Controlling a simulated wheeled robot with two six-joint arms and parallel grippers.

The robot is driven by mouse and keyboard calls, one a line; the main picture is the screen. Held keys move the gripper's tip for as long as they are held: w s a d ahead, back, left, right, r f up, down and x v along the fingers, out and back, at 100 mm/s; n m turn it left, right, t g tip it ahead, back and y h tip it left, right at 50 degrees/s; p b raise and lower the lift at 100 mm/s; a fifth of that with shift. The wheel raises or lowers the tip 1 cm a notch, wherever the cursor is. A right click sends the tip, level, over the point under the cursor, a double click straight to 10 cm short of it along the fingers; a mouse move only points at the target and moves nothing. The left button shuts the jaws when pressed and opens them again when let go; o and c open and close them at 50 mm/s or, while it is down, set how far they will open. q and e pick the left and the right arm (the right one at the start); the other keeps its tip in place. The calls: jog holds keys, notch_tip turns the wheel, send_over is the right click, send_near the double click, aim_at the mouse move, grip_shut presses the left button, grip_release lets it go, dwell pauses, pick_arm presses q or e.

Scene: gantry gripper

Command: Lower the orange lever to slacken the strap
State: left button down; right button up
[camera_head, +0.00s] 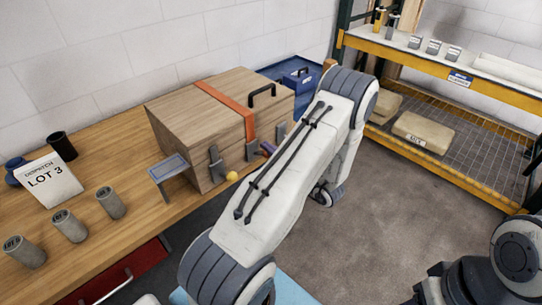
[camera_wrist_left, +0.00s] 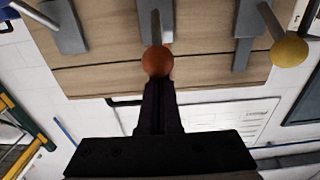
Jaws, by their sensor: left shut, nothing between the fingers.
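A wooden chest (camera_head: 190,110) with an orange strap (camera_head: 228,100) over its lid stands on the bench. Grey lever brackets sit along its front. The orange lever's round knob (camera_wrist_left: 157,61) shows in the left wrist view, below the middle bracket (camera_wrist_left: 150,18); I cannot make it out in the head view. My left gripper (camera_wrist_left: 158,82) is shut and empty, its tips right at the orange knob; I cannot tell whether they touch. In the head view this gripper (camera_head: 267,149) is small and dark, partly behind my arm. My right gripper is not in view.
A yellow-knobbed lever (camera_head: 231,176) is left of the gripper in the head view, also in the left wrist view (camera_wrist_left: 289,50). A grey stand (camera_head: 168,168), several grey cylinders (camera_head: 111,202) and a LOT 3 sign (camera_head: 48,180) are on the bench. A shelf rack (camera_head: 465,85) stands right.

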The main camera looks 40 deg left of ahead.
pick_arm(q)
jog(key=shift+a+f+b, duration=0.1)
jog(key=shift+f+b, duration=1.8)
jog(key=shift+f, duration=0.7)
jog(key=shift+d+r+p, duration=0.3)
jog(key=shift+r, duration=0.05)
jog(key=d, duration=0.8)
jog(key=shift+s+d+r, duration=0.25)
jog(key=shift+s+r, duration=0.05)
jog(key=shift+s, duration=0.05)
